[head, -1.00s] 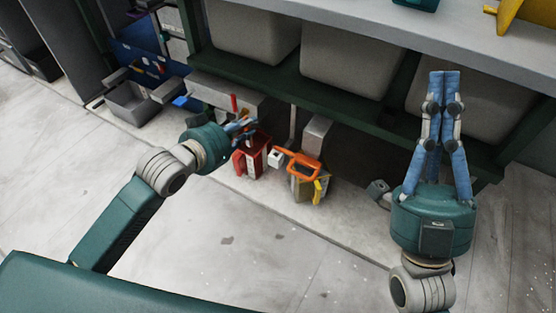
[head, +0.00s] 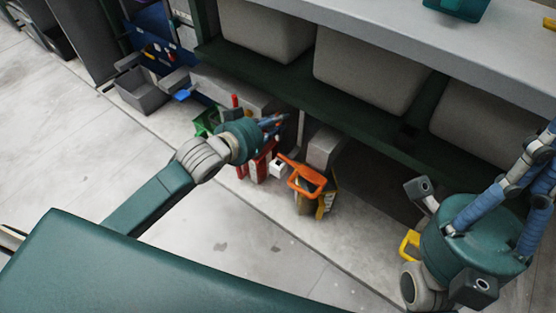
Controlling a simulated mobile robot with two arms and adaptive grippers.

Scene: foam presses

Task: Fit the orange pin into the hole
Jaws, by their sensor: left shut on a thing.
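An orange loop-shaped piece (head: 306,180) sits at the top of a yellow and grey block (head: 318,203) on the floor; I cannot tell whether it is the orange pin. My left gripper (head: 280,121) is above and behind a red box (head: 257,166), left of the orange piece and apart from it. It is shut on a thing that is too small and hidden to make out. My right gripper (head: 548,140) is at the right edge, its fingertips partly cut off. I cannot make out the hole.
A grey shelf (head: 470,55) with large light bins (head: 365,72) overhangs the area. A grey tray (head: 140,93) and a green bin (head: 205,121) stand to the left. A yellow piece (head: 409,243) shows by my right arm. The floor in front is clear.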

